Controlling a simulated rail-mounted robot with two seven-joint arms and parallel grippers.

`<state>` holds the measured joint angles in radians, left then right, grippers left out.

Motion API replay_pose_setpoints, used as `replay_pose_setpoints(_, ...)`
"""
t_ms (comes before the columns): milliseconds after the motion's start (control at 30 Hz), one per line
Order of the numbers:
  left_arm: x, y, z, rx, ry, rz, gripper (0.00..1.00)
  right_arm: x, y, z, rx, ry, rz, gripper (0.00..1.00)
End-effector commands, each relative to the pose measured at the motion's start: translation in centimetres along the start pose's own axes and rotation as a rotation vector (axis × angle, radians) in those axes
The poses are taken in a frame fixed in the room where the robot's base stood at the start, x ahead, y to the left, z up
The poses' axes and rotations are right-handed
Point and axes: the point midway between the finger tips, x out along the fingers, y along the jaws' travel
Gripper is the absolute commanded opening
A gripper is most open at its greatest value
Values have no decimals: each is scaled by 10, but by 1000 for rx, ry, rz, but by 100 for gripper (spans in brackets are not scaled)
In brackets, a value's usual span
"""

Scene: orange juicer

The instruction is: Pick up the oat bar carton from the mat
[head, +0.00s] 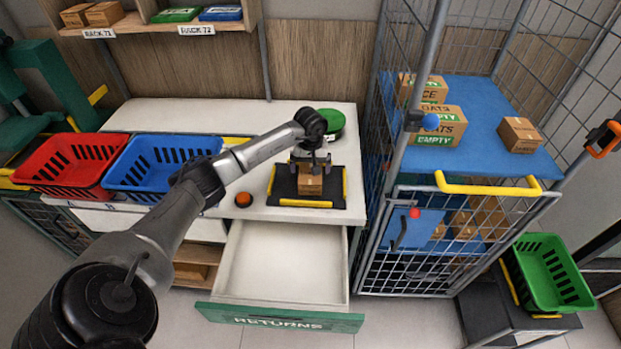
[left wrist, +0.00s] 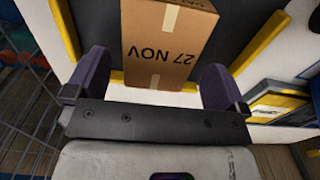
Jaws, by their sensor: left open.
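A small brown carton (head: 310,183) stands on the dark mat (head: 347,203) with yellow edge strips. In the left wrist view the carton (left wrist: 165,45) shows a "27 NOV" print and a pale tape strip; I cannot read a product name. My left gripper (head: 311,160) is above and just behind the carton in the head view. Its two purple-grey fingers (left wrist: 157,85) are open, one toward each side of the carton, with gaps visible. My right gripper is not in view.
An open, empty drawer (head: 285,262) marked RETURNS juts out below the counter. An orange (head: 243,199) and a green round object (head: 331,122) are near the mat. Red (head: 70,160) and blue (head: 158,165) baskets stand left; a wire cage (head: 455,190) with cartons stands right.

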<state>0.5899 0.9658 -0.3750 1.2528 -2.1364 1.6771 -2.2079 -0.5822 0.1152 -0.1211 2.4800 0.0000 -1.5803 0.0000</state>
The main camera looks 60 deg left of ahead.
Motion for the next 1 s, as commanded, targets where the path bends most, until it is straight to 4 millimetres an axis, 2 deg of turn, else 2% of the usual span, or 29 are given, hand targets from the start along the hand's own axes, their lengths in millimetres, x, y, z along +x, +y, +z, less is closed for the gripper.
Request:
replay_pose_setpoints(400,47,0,2,-1,-2,1,100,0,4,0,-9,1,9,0)
replay_pose_setpoints(733,51,0,1,0,0,0,100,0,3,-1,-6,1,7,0)
replay_pose_setpoints(1000,51,0,1,0,0,0,75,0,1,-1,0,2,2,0)
